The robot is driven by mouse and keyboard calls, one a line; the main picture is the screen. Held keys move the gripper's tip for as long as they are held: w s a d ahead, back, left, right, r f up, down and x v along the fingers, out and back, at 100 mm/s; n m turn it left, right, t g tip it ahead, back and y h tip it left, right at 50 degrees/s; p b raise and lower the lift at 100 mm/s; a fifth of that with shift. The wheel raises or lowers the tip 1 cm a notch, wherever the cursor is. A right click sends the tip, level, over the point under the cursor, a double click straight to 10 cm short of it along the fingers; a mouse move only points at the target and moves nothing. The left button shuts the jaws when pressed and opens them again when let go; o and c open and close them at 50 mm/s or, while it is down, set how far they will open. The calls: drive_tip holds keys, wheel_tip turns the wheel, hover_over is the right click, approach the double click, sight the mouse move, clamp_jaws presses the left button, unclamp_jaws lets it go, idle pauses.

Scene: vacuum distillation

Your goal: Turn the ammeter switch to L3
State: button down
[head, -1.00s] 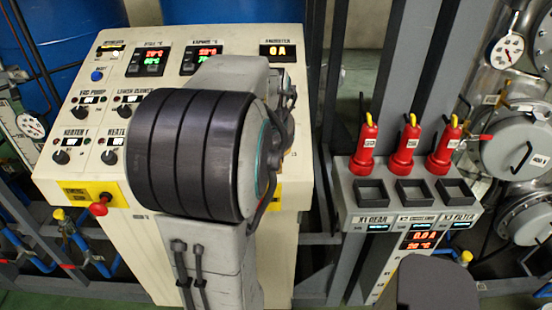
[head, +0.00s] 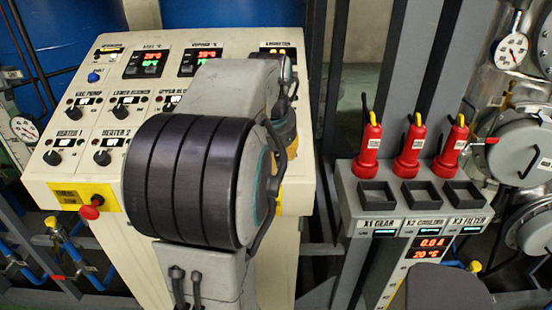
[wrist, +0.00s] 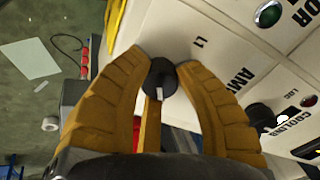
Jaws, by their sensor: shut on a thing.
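The ammeter switch is a small black round knob (wrist: 160,84) with a white mark, on the cream panel (wrist: 185,22) in the wrist view. The label L1 is printed beside it, and part of the ammeter lettering shows beyond one finger. My gripper (wrist: 164,66) has its two yellow fingers closed in on the knob from both sides, with the tips at its edge. In the head view, my arm hides the switch and most of the gripper. The ammeter display (head: 278,48) on the console is partly covered by my arm.
Another black knob (wrist: 261,115) sits near the right finger, by the cooling label. A green lamp (wrist: 268,14) is higher on the panel. In the head view, a red emergency button (head: 91,211) sticks out at lower left, and red plugs (head: 408,150) stand at right.

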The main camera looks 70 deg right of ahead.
drive_tip(key=shift+f, duration=0.15)
drive_tip(key=c, duration=0.8)
unclamp_jaws()
drive_tip(key=shift+c, duration=0.2)
drive_tip(key=shift+r, duration=0.2)
drive_tip(key=v, duration=1.1)
drive_tip(key=shift+r, duration=0.35)
drive_tip(key=shift+a, duration=0.1)
